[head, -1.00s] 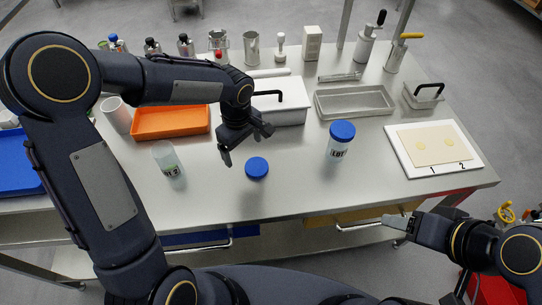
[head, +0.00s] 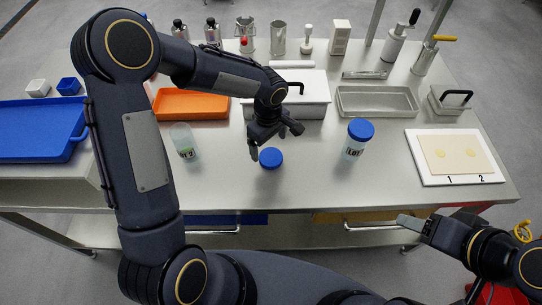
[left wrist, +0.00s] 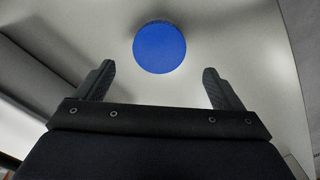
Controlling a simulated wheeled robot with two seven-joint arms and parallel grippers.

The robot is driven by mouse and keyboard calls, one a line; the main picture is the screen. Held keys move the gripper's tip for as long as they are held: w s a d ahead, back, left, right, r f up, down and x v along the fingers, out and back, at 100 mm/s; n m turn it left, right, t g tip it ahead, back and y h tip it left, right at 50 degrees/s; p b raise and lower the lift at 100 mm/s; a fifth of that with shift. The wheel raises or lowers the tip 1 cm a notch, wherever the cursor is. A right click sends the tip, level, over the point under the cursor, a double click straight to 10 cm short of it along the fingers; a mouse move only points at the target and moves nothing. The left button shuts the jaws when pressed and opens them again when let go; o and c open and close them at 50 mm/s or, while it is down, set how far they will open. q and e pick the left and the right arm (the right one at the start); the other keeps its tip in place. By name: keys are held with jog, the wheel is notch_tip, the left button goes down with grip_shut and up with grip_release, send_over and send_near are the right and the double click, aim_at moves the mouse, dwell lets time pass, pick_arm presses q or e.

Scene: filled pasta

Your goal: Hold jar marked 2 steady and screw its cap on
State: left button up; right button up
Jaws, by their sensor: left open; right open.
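The jar marked 2 (head: 184,144) is a clear, uncapped jar standing upright at left on the steel table. A loose blue cap (head: 270,158) lies to its right, apart from it; it also shows in the left wrist view (left wrist: 159,47). My left gripper (head: 275,140) is open and empty just above and beside the cap. In the left wrist view the cap lies ahead of the two spread fingers (left wrist: 157,75), between their lines. A second jar (head: 355,144), with a blue cap on, stands further right. My right gripper (head: 415,224) is open and empty near the table's front edge, away from both jars.
An orange tray (head: 192,103), a grey bin with a black handle (head: 310,108) and a steel tray (head: 378,101) stand behind. A white board (head: 420,160) numbered 1 and 2 lies at right. A blue tray (head: 36,130) is at left. The front strip of table is clear.

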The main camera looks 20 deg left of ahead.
aim_at(271, 157)
pick_arm(q)
jog(key=f, duration=0.2)
jog(key=f+p, duration=0.1)
jog(key=f, duration=0.1)
jog(key=shift+s+d, duration=0.1)
jog(key=shift+d, duration=0.2)
jog(key=shift+f, duration=0.6)
jog(key=shift+c, duration=0.2)
jog(key=c, duration=1.1)
